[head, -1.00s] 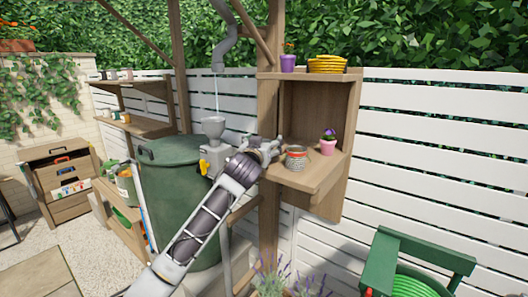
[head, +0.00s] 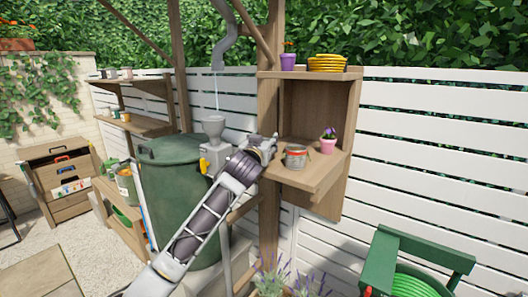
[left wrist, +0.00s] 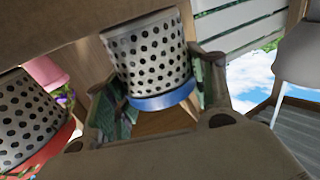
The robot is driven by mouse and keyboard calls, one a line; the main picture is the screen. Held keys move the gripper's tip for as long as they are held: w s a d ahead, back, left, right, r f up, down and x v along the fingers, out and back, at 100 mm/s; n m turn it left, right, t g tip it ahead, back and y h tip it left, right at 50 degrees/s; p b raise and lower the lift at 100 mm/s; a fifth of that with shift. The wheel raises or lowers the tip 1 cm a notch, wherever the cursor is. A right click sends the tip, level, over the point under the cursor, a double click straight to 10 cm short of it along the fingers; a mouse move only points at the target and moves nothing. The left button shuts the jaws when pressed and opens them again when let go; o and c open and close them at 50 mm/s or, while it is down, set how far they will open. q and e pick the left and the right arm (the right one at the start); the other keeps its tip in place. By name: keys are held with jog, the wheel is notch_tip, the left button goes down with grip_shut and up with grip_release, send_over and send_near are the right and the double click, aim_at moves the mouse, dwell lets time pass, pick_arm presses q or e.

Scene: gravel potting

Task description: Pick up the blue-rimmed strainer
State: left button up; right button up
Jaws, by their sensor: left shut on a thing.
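The blue-rimmed strainer (left wrist: 150,55) is a pale cup with dark holes and a blue band. In the left wrist view it sits between the two fingers of my left gripper (left wrist: 157,98), which is shut on it. In the head view my left gripper (head: 268,146) is at the left edge of the lower wooden shelf, and I cannot make out the blue-rimmed strainer there. A red-rimmed strainer (head: 296,157) stands on that shelf just right of the gripper. It also shows at the left of the wrist view (left wrist: 28,118). My right gripper is not in view.
A pink flower pot (head: 328,146) stands right of the red-rimmed strainer. Yellow saucers (head: 328,63) and a purple pot (head: 287,62) are on the upper shelf. A grey hopper (head: 214,128) and a green barrel (head: 180,200) stand left of the shelf (head: 305,176).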

pick_arm(q)
jog(key=shift+r, duration=0.1)
notch_tip(320, 180, up, 10)
jog(key=b, duration=0.1)
dwell(0.8)
